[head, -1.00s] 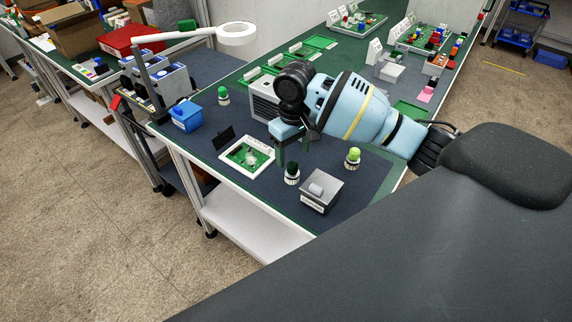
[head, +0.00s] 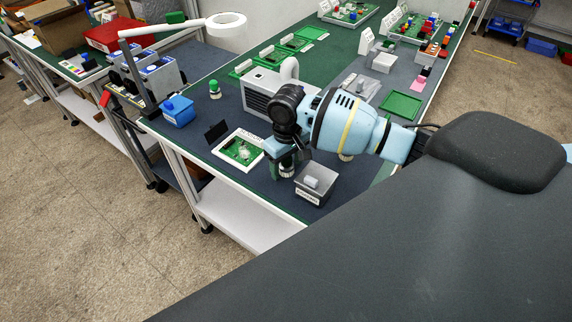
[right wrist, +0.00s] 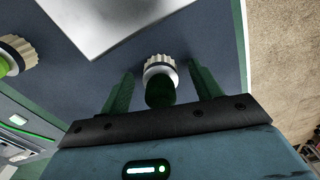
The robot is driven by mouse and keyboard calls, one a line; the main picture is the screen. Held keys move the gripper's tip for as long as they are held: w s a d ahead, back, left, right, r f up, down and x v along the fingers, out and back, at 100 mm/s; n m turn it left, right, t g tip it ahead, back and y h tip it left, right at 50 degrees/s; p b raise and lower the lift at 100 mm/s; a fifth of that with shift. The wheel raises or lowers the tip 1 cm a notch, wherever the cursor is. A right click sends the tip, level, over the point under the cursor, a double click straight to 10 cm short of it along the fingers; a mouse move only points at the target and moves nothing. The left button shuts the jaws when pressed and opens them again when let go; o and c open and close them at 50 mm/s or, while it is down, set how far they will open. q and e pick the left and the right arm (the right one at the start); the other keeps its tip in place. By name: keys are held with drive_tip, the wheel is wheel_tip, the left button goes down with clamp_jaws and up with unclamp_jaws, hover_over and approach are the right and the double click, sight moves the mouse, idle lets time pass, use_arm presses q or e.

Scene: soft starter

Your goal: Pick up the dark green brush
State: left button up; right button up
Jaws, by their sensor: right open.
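The dark green brush (head: 287,171) stands on the dark mat, partly hidden by my right gripper (head: 285,160) in the head view. In the right wrist view, the brush (right wrist: 160,82) has a dark green handle and a cream bristle ring. It sits between the two green fingers of my right gripper (right wrist: 161,74), with a visible gap on each side. The gripper is open and holds nothing. My left gripper is not in view.
A grey box (head: 322,186) stands close right of the brush. A lime green brush (right wrist: 10,62) shows in the right wrist view. A green brush (head: 214,91) stands farther back, near a blue box (head: 178,112). A white-framed green tray (head: 228,160) lies left.

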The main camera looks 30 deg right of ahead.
drive_tip(key=c, duration=1.1)
drive_tip(key=shift+r, duration=0.15)
drive_tip(key=shift+r, duration=0.5)
wheel_tip(320, 180, up, 2)
drive_tip(key=shift+r, duration=0.15)
drive_tip(key=s+a, duration=0.1)
drive_tip(key=a, duration=0.4)
drive_tip(key=s+a+r, duration=0.1)
drive_tip(key=a, duration=0.4)
drive_tip(key=s+a, duration=0.1)
drive_tip(key=a, duration=0.4)
drive_tip(key=shift+s+a+r, duration=0.2)
drive_tip(key=shift+a+r, duration=0.05)
drive_tip(key=shift+a, duration=0.1)
